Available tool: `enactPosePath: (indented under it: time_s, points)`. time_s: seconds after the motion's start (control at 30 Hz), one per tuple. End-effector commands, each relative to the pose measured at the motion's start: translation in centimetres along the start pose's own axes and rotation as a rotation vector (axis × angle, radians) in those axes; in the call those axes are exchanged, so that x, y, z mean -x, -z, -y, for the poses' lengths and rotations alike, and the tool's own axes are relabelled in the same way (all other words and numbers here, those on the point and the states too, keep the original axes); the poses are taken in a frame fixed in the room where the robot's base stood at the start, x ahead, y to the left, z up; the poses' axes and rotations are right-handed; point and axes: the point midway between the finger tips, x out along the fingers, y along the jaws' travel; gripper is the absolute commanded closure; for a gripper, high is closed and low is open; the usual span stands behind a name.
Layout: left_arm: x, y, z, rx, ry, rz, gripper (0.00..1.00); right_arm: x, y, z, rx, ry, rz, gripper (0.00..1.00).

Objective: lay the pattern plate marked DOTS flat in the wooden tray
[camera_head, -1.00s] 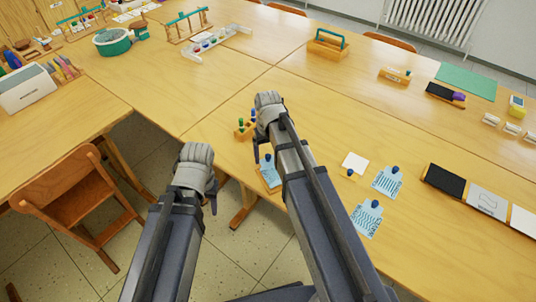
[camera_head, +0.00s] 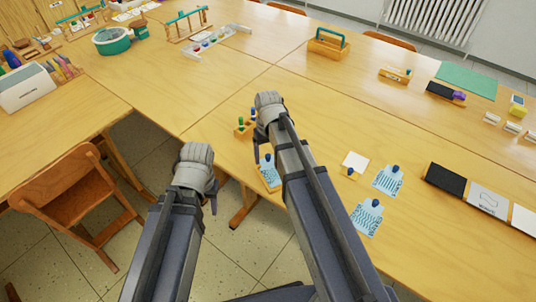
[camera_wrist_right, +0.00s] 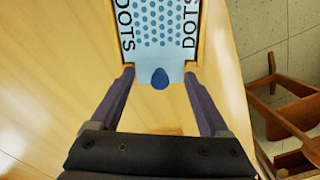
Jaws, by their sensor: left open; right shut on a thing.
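The light blue plate marked DOTS (camera_wrist_right: 160,25) has a blue knob (camera_wrist_right: 160,78) on its narrow tab. My right gripper (camera_wrist_right: 160,87) is shut on this tab, one finger at each side. The wooden tray (camera_wrist_right: 202,45) shows as a rim around the plate's sides. The plate lies over or within the tray, roughly lined up; I cannot tell whether it rests fully on the bottom. In the head view the plate (camera_head: 269,174) is partly hidden by my right arm, near the table's front edge. My left gripper (camera_head: 213,203) hangs open and empty off the table edge; its fingers are mostly hidden.
Two other blue plates (camera_head: 388,180) (camera_head: 367,217) lie to the right, with a white card (camera_head: 355,160). A wooden block with coloured knobs (camera_head: 243,127) stands behind the tray. Dark and white panels (camera_head: 446,180) lie further right. A wooden chair (camera_head: 70,200) stands at left.

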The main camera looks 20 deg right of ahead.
Motion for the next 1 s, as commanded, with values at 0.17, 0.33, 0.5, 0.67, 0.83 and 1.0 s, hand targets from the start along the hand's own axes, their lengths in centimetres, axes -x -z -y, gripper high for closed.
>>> enactPosePath:
  time_s: [0.17, 0.33, 0.5, 0.67, 0.83, 1.0]
  points:
    - [-0.02, 0.00, 0.00, 0.000, 0.000, 0.000, 0.50, -0.02, -0.01, 0.01, 0.000, 0.001, 0.000, 0.75]
    - [-0.02, 0.00, 0.00, 0.000, 0.000, 0.000, 0.50, -0.02, -0.02, 0.01, 0.000, 0.001, 0.000, 0.75]
    - [-0.03, 0.00, 0.00, 0.000, 0.000, 0.000, 0.50, -0.03, -0.02, 0.02, 0.000, 0.001, 0.000, 0.75]
    - [-0.03, 0.00, 0.00, 0.000, 0.000, 0.000, 0.50, -0.03, -0.02, 0.02, 0.000, 0.001, 0.000, 0.17]
    - [-0.03, 0.00, 0.00, 0.000, 0.000, 0.000, 0.50, -0.03, -0.03, -0.01, -0.001, 0.000, 0.001, 0.00]
    - [-0.04, 0.00, 0.00, 0.000, 0.000, 0.000, 0.50, -0.04, -0.02, -0.02, -0.001, 0.000, 0.000, 0.00]
